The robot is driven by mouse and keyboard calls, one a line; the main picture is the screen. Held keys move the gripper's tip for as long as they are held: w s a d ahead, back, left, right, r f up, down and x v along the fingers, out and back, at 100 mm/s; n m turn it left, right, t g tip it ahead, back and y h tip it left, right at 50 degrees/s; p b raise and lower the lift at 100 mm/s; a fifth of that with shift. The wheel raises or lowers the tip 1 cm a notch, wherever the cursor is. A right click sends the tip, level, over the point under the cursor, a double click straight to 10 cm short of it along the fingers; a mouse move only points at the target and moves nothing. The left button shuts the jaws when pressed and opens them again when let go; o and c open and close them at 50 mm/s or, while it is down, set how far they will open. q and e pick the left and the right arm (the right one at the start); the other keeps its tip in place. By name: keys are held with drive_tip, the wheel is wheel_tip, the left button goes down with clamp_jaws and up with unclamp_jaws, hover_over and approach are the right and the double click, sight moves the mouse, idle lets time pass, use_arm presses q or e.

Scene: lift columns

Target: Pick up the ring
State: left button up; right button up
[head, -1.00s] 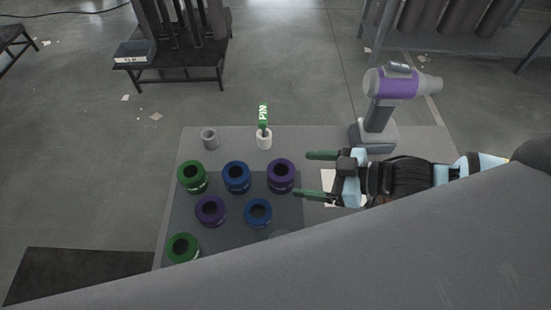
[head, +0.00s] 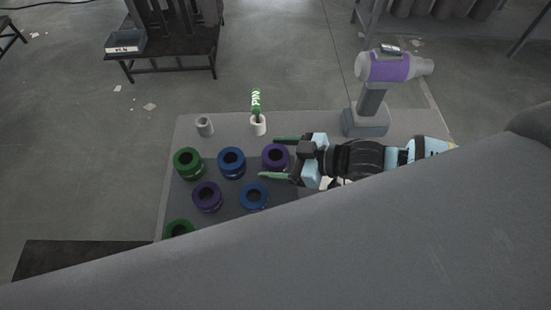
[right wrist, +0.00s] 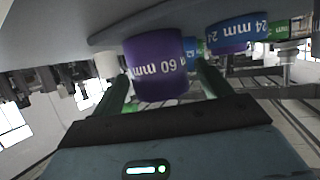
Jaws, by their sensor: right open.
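Several coloured rings stand on a dark mat (head: 228,192). A purple ring (head: 275,153) is at the right end of the back row, with a blue ring (head: 231,162) and a green ring (head: 188,163) to its left. In front are another purple ring (head: 207,196) and another blue ring (head: 254,196); a second green ring (head: 180,228) is partly hidden. My right gripper (head: 267,158) is open, its green fingers reaching either side of the back-row purple ring. In the right wrist view a purple ring (right wrist: 156,68) marked "60 mm" shows between the fingers. My left gripper is out of view.
On the grey table (head: 300,122) stand a small grey cup (head: 204,127), a white holder (head: 258,127) with a green "PIN" tag (head: 256,101), and a purple-and-grey tool (head: 385,68) on a stand. A large grey surface hides the front of the table.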

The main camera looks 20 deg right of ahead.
drive_tip(key=shift+w+a+f, duration=0.2)
drive_tip(key=shift+a, duration=0.15)
drive_tip(key=c, duration=1.3)
wheel_tip(320, 180, up, 10)
drive_tip(key=shift+p, duration=0.4)
